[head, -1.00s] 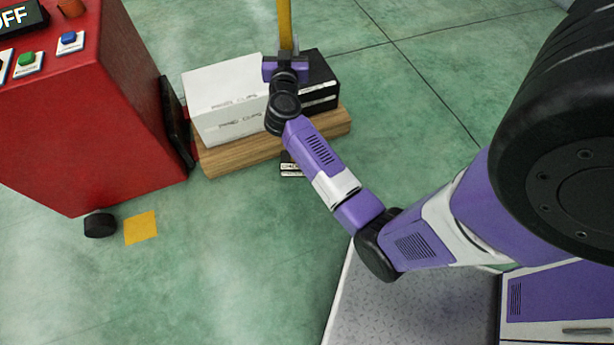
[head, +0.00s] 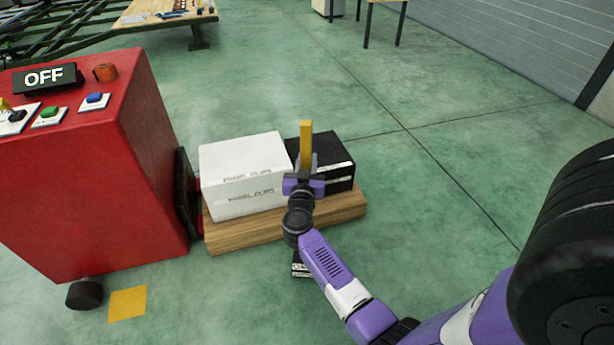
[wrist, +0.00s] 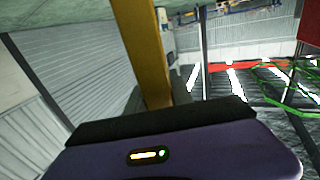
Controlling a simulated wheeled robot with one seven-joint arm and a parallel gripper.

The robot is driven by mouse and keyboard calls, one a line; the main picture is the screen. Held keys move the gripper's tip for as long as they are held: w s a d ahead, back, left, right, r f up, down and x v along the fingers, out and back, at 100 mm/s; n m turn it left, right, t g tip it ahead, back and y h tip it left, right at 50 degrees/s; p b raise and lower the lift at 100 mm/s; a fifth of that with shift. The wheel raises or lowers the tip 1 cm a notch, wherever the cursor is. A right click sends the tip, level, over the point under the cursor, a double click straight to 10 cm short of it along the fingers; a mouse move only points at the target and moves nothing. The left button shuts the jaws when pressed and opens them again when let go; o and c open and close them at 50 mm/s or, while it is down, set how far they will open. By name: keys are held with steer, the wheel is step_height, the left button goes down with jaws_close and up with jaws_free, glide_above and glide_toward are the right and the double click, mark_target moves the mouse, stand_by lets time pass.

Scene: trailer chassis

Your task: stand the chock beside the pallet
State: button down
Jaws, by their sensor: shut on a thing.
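The chock (head: 306,138) is a yellow bar, taken as the chock since my gripper holds it. It stands roughly upright in the head view and slants through the upper middle of the wrist view (wrist: 145,50). My gripper (head: 304,172) is shut on its lower part, which the fingers and wrist hide. The pallet (head: 235,238) is a low wooden slab carrying a white box (head: 240,165) and a black box (head: 335,165). My gripper and the chock overlap the boxes in the head view; I cannot tell the gap between them.
A red control cabinet (head: 80,190) with an OFF display stands left of the pallet. A yellow floor square (head: 128,303) lies near the cabinet's black foot (head: 84,294). A small black-and-white thing (head: 300,269) is partly behind my arm. The floor right of the pallet is clear.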

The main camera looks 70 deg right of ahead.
steer(key=shift+f+b, duration=1.35)
steer(key=shift+f, duration=0.75)
steer(key=c, duration=1.1)
jaws_free()
steer(key=shift+f, duration=0.1)
steer(key=s+a+r+n+t+y+p, duration=0.1)
steer(key=s+a+r+n+t+y, duration=0.25)
steer(key=a, duration=0.75)
steer(key=s+a+r+n+t+y+p, duration=0.1)
steer(key=s+a+r+n+t+y, duration=0.25)
steer(key=a, duration=0.65)
steer(key=s+a+r+n+t+y+p, duration=0.15)
steer(key=s+a+t, duration=0.3)
steer(key=a, duration=0.65)
steer(key=s+a+r+n+y, duration=0.1)
steer(key=s+a+n+y, duration=0.1)
steer(key=s+a+y, duration=0.1)
steer(key=s+a+r+n+g+y, duration=0.1)
steer(key=s+a+r+n+y, duration=0.1)
steer(key=s+a, duration=0.3)
steer(key=s+a+r+n+g+y, duration=0.1)
steer(key=s+a+r+n+y, duration=0.1)
steer(key=s+a+y, duration=0.1)
steer(key=shift+s+a+r+y, duration=0.1)
steer(key=shift+s+a+y, duration=0.15)
steer(key=shift+a, duration=0.35)
steer(key=shift+s+a+r+y, duration=0.1)
steer(key=shift+s+a, duration=0.1)
steer(key=shift+a, duration=0.35)
